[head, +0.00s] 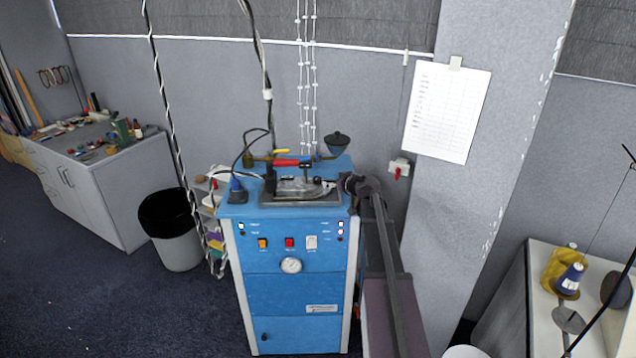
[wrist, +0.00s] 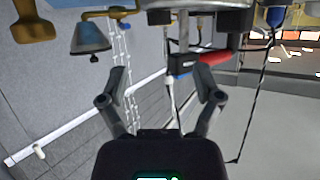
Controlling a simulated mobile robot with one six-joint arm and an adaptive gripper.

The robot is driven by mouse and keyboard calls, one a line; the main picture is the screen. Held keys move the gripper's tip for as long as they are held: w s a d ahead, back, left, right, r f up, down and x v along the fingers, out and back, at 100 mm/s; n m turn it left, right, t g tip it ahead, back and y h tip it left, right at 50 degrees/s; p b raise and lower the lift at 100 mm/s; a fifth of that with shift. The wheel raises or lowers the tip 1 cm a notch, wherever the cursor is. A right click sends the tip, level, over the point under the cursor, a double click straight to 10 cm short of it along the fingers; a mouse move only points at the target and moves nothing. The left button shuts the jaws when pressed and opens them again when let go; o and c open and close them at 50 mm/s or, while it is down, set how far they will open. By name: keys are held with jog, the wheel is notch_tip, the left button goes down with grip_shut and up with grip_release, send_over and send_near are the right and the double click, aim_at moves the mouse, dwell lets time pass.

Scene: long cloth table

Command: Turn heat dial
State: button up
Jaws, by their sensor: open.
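A steam iron (head: 300,187) with a red handle (head: 287,163) rests on a dark pad on top of a blue machine (head: 293,296). No heat dial can be picked out for sure on the iron; it is too small or hidden. A round white gauge (head: 291,265) is on the machine's front. My gripper (head: 349,183) is at the iron's right end, close to it; contact cannot be told. In the wrist view, which looks upside down, my gripper (wrist: 163,76) has its fingers spread and empty, with the red handle (wrist: 218,58) and a dark post beyond them.
Coloured switches (head: 289,243) sit above the gauge. A black funnel-shaped cup (head: 337,141) stands behind the iron. A cable (head: 265,65) and hanging strings rise behind the machine. A bin (head: 172,226) and a cabinet stand left. A white table (head: 515,310) stands right. Open carpet lies front left.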

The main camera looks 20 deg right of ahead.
aim_at(318, 179)
jog(key=b+x, duration=0.3)
jog(key=x, duration=0.8)
jog(key=shift+b, duration=0.4)
jog(key=c, duration=1.1)
jog(key=shift+s+a, duration=0.1)
jog(key=shift+a, duration=0.2)
jog(key=shift+c, duration=0.2)
jog(key=shift+d, duration=0.3)
